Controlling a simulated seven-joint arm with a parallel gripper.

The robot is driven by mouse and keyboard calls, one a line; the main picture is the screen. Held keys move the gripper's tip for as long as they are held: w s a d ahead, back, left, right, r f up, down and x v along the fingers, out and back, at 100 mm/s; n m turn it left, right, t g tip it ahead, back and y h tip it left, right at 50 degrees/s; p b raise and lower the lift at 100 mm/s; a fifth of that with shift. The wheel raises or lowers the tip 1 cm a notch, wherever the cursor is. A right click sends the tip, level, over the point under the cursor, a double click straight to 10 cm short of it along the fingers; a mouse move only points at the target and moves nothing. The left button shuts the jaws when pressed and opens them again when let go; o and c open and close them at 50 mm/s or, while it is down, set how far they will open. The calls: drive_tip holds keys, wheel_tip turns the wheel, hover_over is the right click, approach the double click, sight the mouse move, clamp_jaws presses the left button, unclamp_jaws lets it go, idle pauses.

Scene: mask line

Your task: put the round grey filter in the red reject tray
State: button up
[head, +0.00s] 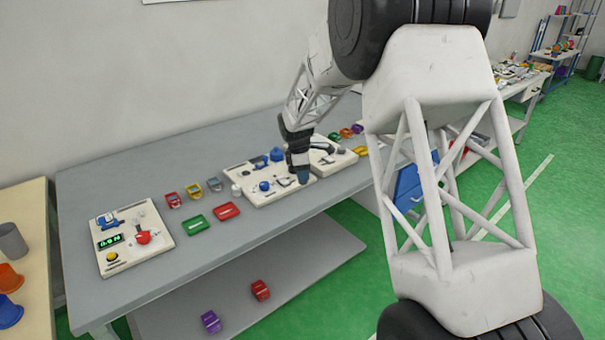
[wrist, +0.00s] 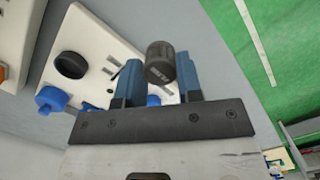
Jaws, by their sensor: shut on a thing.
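My gripper (head: 302,174) is low over the front right of the middle white board (head: 262,196) in the head view. In the wrist view, the two blue fingers of my gripper (wrist: 159,72) are shut on a dark grey round filter (wrist: 160,60), with pale marks on its side. I cannot tell whether the filter is clear of the board. In the head view I cannot make the filter out. A small red tray (head: 227,211) lies flat on the grey table, left of the middle board and beside a green tray (head: 195,224).
A white board with a display and red knob (head: 143,237) is at the left of the grey table (head: 215,259). Several small coloured pieces (head: 193,191) lie behind the trays. In the wrist view, a black round part (wrist: 72,65) and blue part (wrist: 52,99) are on a board.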

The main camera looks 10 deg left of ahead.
drive_tip(key=s+a, duration=0.5)
drive_tip(key=s, duration=0.2)
drive_tip(key=s+a+f, duration=0.1)
drive_tip(key=s+a, duration=0.4)
drive_tip(key=s, duration=0.3)
drive_tip(key=s+a, duration=0.5)
drive_tip(key=s, duration=0.3)
drive_tip(key=shift+s+a+f, duration=0.2)
drive_tip(key=shift+a+f, duration=0.1)
drive_tip(key=shift+f, duration=0.1)
drive_tip(key=shift+w, duration=0.1)
hover_over(227, 212)
drive_tip(key=shift+a+f, duration=0.2)
drive_tip(key=shift+f, duration=0.55)
drive_tip(key=shift+f, duration=1.75)
drive_tip(key=shift+f, duration=0.1)
